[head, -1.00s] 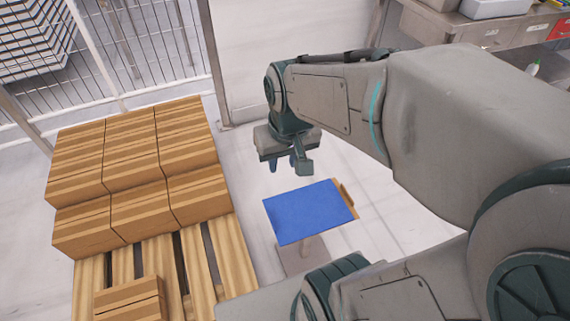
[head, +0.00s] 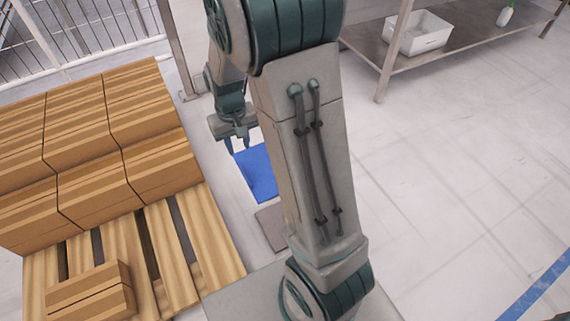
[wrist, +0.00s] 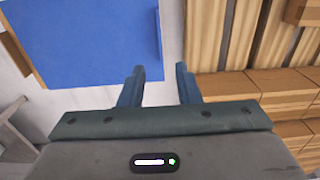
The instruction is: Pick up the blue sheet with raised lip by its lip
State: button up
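The blue sheet (head: 259,173) lies flat on a small stand and is partly hidden by my arm in the head view. In the wrist view the sheet (wrist: 85,40) fills the upper left. Its right edge shows a thin upright strip (wrist: 158,35), which looks like the raised lip. My gripper (head: 237,147) is at the far left corner of the sheet in the head view, fingers pointing down. In the wrist view my gripper (wrist: 159,68) is open and empty, with the line of the lip running between its fingertips. I cannot tell the height gap.
Stacked wooden boxes (head: 85,145) stand on a slatted pallet (head: 185,250) to the left, close to the sheet. A single box (head: 90,292) lies in front. A shelf with a white bin (head: 418,32) stands at the back right. The floor at right is clear.

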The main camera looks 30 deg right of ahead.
aim_at(254, 164)
notch_tip(254, 164, down, 7)
jog(key=shift+f+b, duration=0.1)
jog(key=shift+b, duration=0.95)
jog(key=shift+s+f+b, duration=0.15)
jog(key=shift+f+b, duration=0.55)
jog(key=shift+f, duration=0.65)
jog(key=shift+s+f+b, duration=0.1)
jog(key=shift+f+b, duration=0.55)
jog(key=shift+f, duration=0.65)
jog(key=shift+r, duration=0.1)
grip_shut()
